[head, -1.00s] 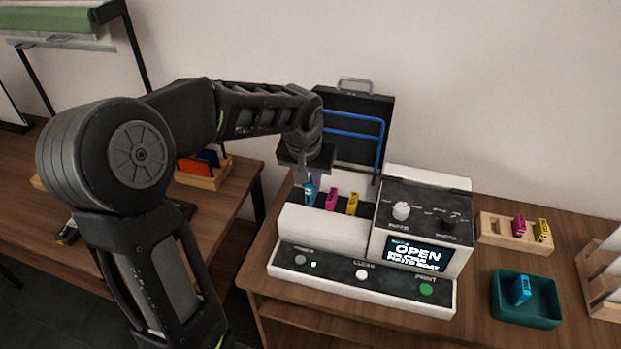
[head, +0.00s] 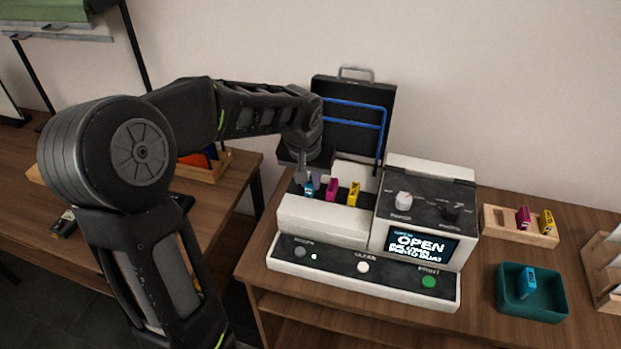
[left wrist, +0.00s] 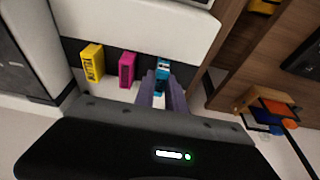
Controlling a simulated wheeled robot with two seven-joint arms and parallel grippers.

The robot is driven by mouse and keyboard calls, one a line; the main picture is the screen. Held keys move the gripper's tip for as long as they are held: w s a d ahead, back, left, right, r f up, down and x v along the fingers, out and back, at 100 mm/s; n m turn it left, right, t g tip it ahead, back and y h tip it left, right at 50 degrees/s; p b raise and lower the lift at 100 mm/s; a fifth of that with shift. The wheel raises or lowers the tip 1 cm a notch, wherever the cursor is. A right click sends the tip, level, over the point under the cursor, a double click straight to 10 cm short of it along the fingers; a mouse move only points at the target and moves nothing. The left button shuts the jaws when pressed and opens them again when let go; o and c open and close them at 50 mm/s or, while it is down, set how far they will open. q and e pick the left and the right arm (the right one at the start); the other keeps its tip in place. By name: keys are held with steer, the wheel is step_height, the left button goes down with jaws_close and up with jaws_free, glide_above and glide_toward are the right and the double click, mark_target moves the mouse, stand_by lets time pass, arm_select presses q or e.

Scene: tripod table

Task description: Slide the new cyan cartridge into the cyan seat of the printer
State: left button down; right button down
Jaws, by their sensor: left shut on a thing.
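The white printer (head: 325,227) stands on the table with its black lid (head: 343,140) raised. Its screen (head: 420,245) reads OPEN. My left gripper (head: 310,187) is over the left end of the cartridge bay, shut on a cyan cartridge (head: 308,191). The left wrist view shows the cyan cartridge (left wrist: 162,72) between the fingers (left wrist: 160,88), in line with the magenta cartridge (left wrist: 126,70) and the yellow cartridge (left wrist: 92,62). Its lower end is hidden, so I cannot tell how deep it sits. My right gripper is not in view.
A teal tray (head: 560,292) right of the printer holds another cyan cartridge (head: 526,283). Behind it a wooden rack (head: 500,225) holds a magenta and a yellow cartridge. The blue bar (head: 352,104) of the lid rises close to my left gripper.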

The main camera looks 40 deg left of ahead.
arm_select(q)
steer(key=c, duration=1.3)
jaws_free()
steer(key=shift+r, duration=0.1)
step_height(320, 180, up, 5)
steer(key=p, duration=0.3)
steer(key=shift+r+p, duration=1.6)
steer(key=shift+r, duration=0.35)
